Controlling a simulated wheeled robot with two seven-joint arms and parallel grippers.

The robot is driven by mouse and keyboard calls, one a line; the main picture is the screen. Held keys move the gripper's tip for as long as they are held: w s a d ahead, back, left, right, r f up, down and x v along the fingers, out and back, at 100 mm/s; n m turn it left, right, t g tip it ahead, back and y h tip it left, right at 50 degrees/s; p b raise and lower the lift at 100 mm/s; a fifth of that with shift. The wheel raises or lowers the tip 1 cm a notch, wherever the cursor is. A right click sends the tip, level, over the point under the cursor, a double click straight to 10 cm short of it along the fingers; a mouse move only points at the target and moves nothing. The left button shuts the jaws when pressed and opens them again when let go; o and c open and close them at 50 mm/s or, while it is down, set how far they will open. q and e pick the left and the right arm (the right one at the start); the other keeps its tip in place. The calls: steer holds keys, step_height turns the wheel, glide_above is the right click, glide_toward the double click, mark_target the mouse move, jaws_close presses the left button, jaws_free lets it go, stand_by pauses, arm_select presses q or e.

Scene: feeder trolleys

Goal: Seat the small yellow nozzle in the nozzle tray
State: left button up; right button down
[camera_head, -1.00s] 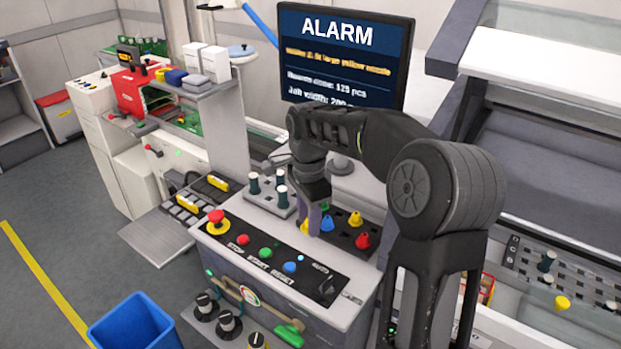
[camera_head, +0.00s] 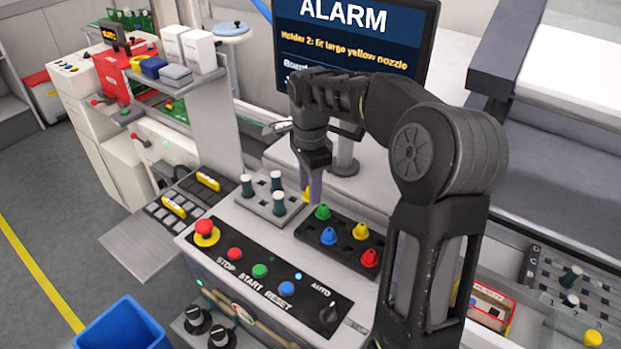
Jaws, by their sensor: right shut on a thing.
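My right gripper (camera_head: 311,192) is shut on a small yellow nozzle (camera_head: 305,195), mostly hidden by the fingers. It is just behind the far left corner of the black nozzle tray (camera_head: 309,233), seemingly above the console top; the exact height cannot be told. The tray holds a green nozzle (camera_head: 322,212), a blue nozzle (camera_head: 329,236), a yellow nozzle (camera_head: 361,231) and a red nozzle (camera_head: 369,258). Dark empty holes show between them. My left gripper is not in view.
A grey block (camera_head: 250,202) with dark pegs stands left of the tray. The button panel (camera_head: 262,263) lies in front. The alarm screen (camera_head: 350,38) stands behind, naming a large yellow nozzle for holder 2. Another yellow nozzle (camera_head: 592,338) is at the lower right.

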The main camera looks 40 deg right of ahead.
steer(key=shift+s+a+r, duration=0.1)
steer(key=shift+s+a, duration=0.1)
steer(key=shift+w+d, duration=0.1)
steer(key=shift+f, duration=0.25)
steer(key=shift+f, duration=1.9)
step_height(320, 180, down, 5)
steer(key=b, duration=0.4)
steer(key=shift+r, duration=0.15)
steer(key=shift+f+b, duration=0.6)
steer(key=shift+f, duration=0.35)
steer(key=c, duration=0.9)
jaws_free()
